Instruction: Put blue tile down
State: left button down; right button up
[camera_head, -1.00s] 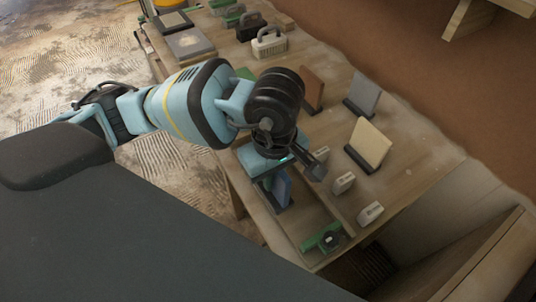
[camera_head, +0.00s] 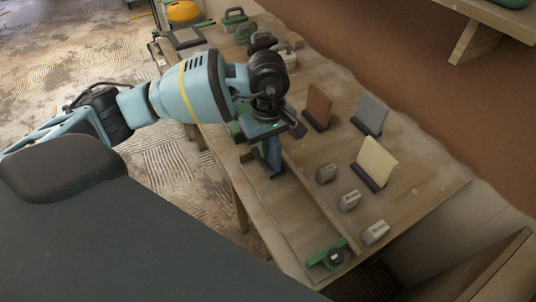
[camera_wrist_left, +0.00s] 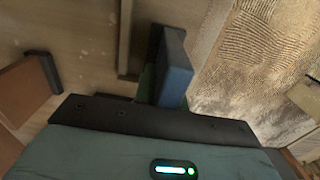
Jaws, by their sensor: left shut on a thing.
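The blue tile (camera_head: 268,155) is upright under my left gripper (camera_head: 272,140), near the left long edge of the wooden workbench (camera_head: 420,195). My left gripper is shut on the tile. In the left wrist view the blue tile (camera_wrist_left: 177,72) sticks out beyond the gripper's dark front edge, with a darker part along its left side. The fingertips are mostly hidden, and I cannot tell whether the tile touches the bench. My right gripper is not in view.
Brown (camera_head: 319,105), grey (camera_head: 371,113) and cream (camera_head: 376,160) tiles stand upright in dark holders right of the gripper. Several small pale blocks (camera_head: 349,200) lie nearer. A wooden strip (camera_head: 318,205) runs along the bench to a green tool (camera_head: 329,256).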

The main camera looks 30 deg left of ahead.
pick_arm(q)
jog(key=shift+f, duration=1.65)
jog(key=shift+f, duration=0.15)
jog(key=c, duration=1.5)
grip_release()
jog(key=shift+o, duration=0.2)
notch_tip(320, 180, up, 12)
jog(key=shift+r, duration=0.15)
